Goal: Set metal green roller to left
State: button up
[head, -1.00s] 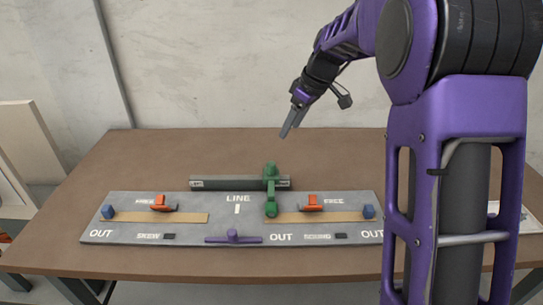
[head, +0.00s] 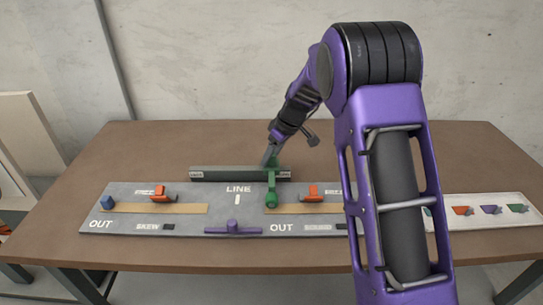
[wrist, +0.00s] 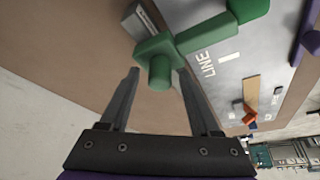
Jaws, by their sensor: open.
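The green metal roller part (head: 271,189) stands toward the back of the grey panel (head: 90,224), right of the LINE mark. It has a rounded knob at its front end and an upright post at its back end, partly hidden by my gripper (head: 269,158). In the wrist view, the post (wrist: 160,68) of the green part shows between the tips of my open gripper (wrist: 158,78). I cannot tell whether either finger touches it.
A dark bar (head: 220,174) lies behind the panel. Orange levers (head: 157,194) and (head: 311,194), a blue knob (head: 108,201) and a purple handle (head: 233,228) sit on the panel. A white tray (head: 450,212) with small coloured pieces is at the right.

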jog(key=shift+f, duration=0.25)
grip_shut()
dwell(1.4)
